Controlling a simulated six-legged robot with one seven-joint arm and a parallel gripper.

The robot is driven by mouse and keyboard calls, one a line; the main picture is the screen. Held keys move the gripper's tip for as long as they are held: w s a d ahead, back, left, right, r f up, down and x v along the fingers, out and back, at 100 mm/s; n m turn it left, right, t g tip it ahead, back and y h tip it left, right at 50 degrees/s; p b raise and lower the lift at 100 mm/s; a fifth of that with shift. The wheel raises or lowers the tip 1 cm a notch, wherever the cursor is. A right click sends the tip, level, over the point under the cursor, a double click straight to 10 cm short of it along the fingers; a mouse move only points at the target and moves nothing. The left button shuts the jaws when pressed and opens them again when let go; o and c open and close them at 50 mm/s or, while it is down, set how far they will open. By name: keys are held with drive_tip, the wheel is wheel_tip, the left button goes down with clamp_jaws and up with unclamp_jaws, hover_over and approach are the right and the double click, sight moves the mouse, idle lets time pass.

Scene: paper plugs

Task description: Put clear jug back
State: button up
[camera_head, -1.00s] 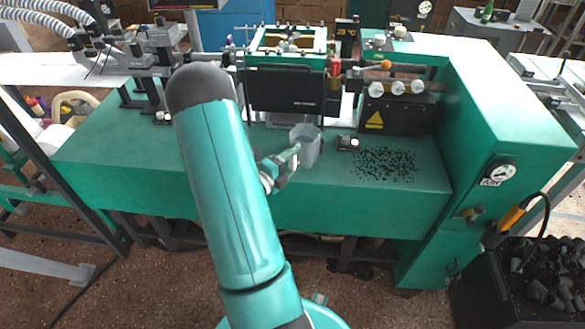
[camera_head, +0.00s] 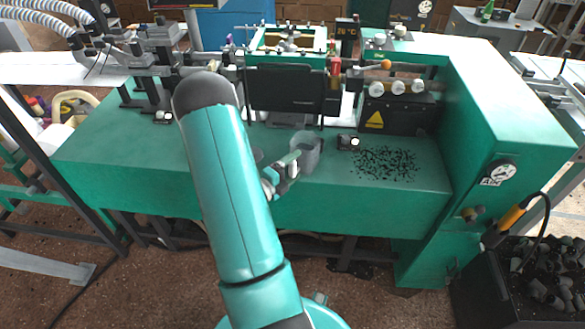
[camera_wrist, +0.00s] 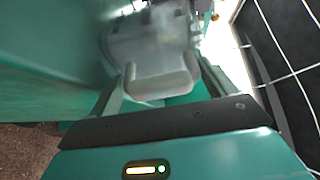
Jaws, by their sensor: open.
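The clear jug (camera_head: 307,152) stands upright on the green machine bench (camera_head: 345,195), in front of the dark panel. It looks greyish and see-through. My gripper (camera_head: 294,158) is just left of the jug, at its handle side. In the wrist view the jug (camera_wrist: 150,45) fills the upper middle, and its pale handle (camera_wrist: 162,82) lies between the two fingers of my gripper (camera_wrist: 160,88). The fingers are apart, one on each side of the handle. I cannot tell whether either finger touches it.
Black plugs (camera_head: 386,163) lie scattered on the bench to the right of the jug. A small dark fitting (camera_head: 348,142) stands between them and the jug. The dark machine panel (camera_head: 285,88) rises behind. A dark bin (camera_head: 525,290) stands at the lower right.

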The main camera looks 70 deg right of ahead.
drive_tip(key=shift+r, duration=0.1)
drive_tip(key=shift+w+a, duration=0.1)
drive_tip(key=shift+a, duration=0.1)
drive_tip(key=v, duration=1.1)
drive_tip(key=shift+a, duration=0.3)
drive_tip(key=shift+w, duration=0.1)
